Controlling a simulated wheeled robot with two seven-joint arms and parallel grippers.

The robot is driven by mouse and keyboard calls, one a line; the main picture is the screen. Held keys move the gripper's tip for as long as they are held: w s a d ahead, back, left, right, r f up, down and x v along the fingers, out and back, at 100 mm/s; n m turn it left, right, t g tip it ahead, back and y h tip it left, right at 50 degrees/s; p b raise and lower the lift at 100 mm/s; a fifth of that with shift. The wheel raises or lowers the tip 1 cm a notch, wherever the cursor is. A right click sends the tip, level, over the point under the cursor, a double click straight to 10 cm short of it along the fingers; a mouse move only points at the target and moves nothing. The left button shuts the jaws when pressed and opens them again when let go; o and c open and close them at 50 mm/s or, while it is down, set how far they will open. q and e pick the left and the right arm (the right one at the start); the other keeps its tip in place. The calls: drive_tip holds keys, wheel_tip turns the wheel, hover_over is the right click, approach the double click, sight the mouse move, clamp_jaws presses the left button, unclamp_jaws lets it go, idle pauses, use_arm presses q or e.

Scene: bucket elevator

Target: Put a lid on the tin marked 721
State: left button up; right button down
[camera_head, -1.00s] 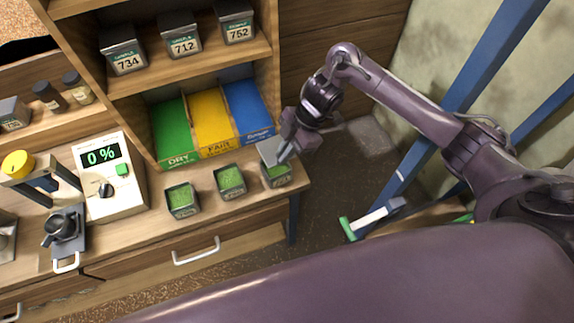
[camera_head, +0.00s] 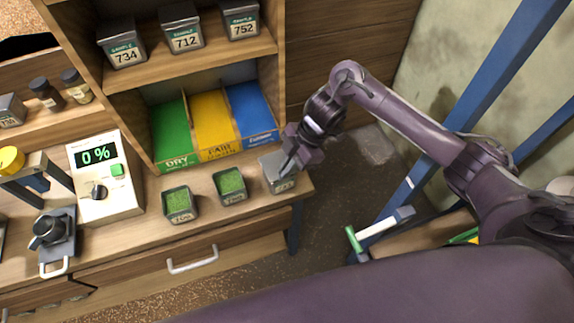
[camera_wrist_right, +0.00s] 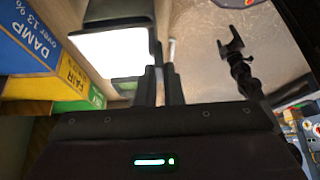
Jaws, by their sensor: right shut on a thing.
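Three tins stand in a row on the bench. The right-hand tin (camera_head: 284,187) has a grey lid (camera_head: 271,166) over its top, hiding its contents. Its label is too small to read, so I cannot confirm 721. My right gripper (camera_head: 287,167) is shut on the lid at the tin's right side. I cannot tell whether the lid is fully seated. In the right wrist view the lid (camera_wrist_right: 110,52) is a bright pale square beside the dark fingers (camera_wrist_right: 160,82). A dark forked shape (camera_wrist_right: 236,55) there may be my left gripper; the head view does not show it.
The middle tin (camera_head: 229,186) and left tin (camera_head: 180,205) are open with green contents. Behind are green, yellow and blue bins (camera_head: 213,122). A meter (camera_head: 103,180) reading 0 % stands left. Marked tins fill the shelf above. The bench ends just right of the lidded tin.

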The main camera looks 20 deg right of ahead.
drive_tip(key=shift+f, duration=0.4)
drive_tip(key=c, duration=1.6)
unclamp_jaws()
drive_tip(key=shift+o, duration=0.2)
drive_tip(key=shift+w+r, duration=0.1)
drive_tip(key=shift+r, duration=0.45)
drive_tip(key=p+v, duration=0.6)
drive_tip(key=v, duration=0.1)
drive_tip(key=shift+d+r+p, duration=0.15)
drive_tip(key=shift+r+p, duration=0.2)
